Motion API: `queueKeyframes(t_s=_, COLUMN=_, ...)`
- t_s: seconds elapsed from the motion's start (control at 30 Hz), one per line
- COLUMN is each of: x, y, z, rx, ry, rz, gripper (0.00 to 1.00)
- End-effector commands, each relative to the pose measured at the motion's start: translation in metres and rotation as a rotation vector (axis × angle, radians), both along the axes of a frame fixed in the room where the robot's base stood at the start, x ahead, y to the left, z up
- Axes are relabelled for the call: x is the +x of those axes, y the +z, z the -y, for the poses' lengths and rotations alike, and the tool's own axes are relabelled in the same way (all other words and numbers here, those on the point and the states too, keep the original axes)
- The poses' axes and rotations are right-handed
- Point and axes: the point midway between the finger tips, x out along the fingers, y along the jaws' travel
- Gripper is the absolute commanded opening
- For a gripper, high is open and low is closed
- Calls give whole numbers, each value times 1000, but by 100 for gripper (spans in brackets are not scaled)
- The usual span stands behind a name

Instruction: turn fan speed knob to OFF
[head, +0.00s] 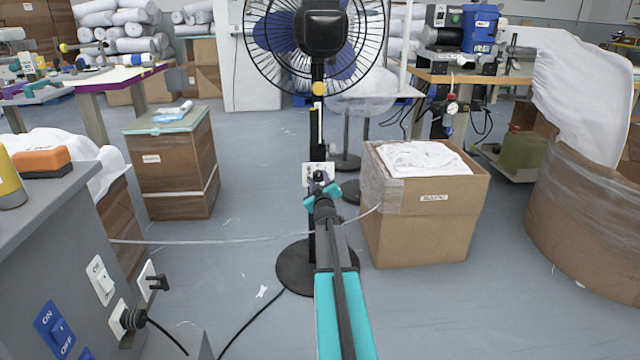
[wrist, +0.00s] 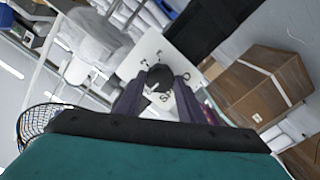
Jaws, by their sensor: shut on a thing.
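In the wrist view the fan speed knob (wrist: 160,76) is round and black with a light mark, on the white plate (wrist: 151,50). My gripper's dark fingers (wrist: 158,92) are shut on the knob, one on each side. A few black marks show around the knob, but I cannot read its setting.
A cardboard box (head: 420,218) stands close to the right of the pole. A brown box (head: 172,165) stands at the left. A grey cabinet (head: 60,235) with switches is at the front left. A cable (head: 250,320) lies on the floor.

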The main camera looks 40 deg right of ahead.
Motion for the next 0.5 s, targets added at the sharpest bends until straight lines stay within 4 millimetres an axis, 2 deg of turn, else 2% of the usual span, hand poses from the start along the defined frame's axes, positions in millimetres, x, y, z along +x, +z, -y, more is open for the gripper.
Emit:
queueKeyframes(t_s=0.47, x=-3, y=-3, z=1, rx=-14, ry=-4, rz=-21, gripper=13)
queueKeyframes(t_s=0.5, x=-3, y=-3, z=1, rx=-14, ry=-4, rz=-21, gripper=39)
